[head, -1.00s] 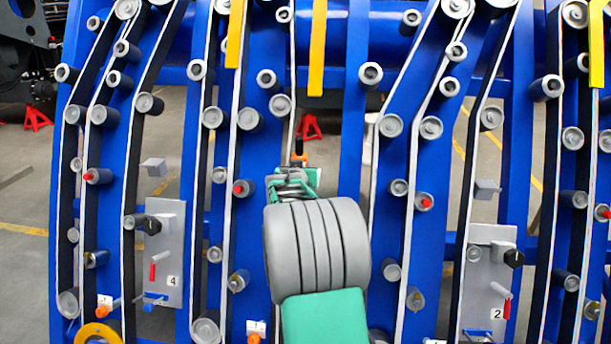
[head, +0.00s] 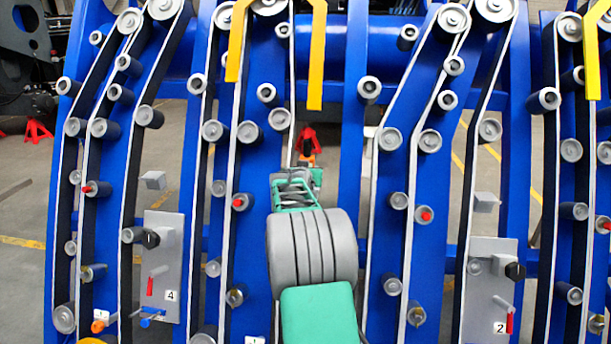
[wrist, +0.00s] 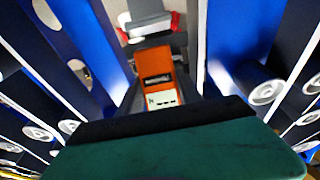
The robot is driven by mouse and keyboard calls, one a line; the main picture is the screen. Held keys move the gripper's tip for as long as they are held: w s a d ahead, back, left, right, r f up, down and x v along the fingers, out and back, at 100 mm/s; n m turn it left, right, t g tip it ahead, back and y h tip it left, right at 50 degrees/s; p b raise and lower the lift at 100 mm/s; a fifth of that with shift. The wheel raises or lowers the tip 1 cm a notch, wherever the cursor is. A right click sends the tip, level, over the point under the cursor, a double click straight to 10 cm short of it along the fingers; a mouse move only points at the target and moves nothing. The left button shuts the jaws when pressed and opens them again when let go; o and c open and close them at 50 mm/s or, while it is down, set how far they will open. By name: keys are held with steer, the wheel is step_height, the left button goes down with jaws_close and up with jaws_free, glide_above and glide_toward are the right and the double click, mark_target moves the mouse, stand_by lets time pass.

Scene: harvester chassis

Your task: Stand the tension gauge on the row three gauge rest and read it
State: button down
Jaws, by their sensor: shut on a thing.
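The orange tension gauge (wrist: 160,75) has a dark window and a pale marked strip; any reading is too small to make out. My gripper (wrist: 158,85) is shut on it, with dark fingers along its sides. In the head view the gauge (head: 306,159) is a small orange patch beyond my gripper (head: 300,178), between blue frame posts. I cannot make out the row three gauge rest; my arm covers much of the middle. Plates marked 4 (head: 160,282) and 2 (head: 489,293) stand to the left and right.
Blue posts with grey rollers and dark, white-edged belts flank my arm closely. Yellow bars (head: 316,60) hang above. A red stand (head: 309,139) is on the floor behind. A grey part with red ends (wrist: 150,22) lies beyond the gauge in the wrist view.

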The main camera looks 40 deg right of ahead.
steer(key=w+d+p, duration=0.1)
steer(key=w+d, duration=0.1)
steer(key=w+d+p, duration=0.1)
steer(key=d, duration=0.1)
steer(key=shift+w+d+r, duration=0.2)
steer(key=shift+w+d, duration=0.15)
steer(key=f+b, duration=0.2)
steer(key=shift+w+d+f, duration=0.15)
steer(key=shift+d+f, duration=0.05)
steer(key=shift+f, duration=0.15)
steer(key=shift+f+b, duration=0.65)
steer(key=shift+b, duration=0.1)
steer(key=shift+f+b, duration=0.35)
steer(key=shift+b, duration=0.05)
steer(key=c, duration=1.1)
jaws_free()
steer(key=o, duration=0.4)
steer(key=shift+f, duration=0.2)
steer(key=shift+a, duration=0.15)
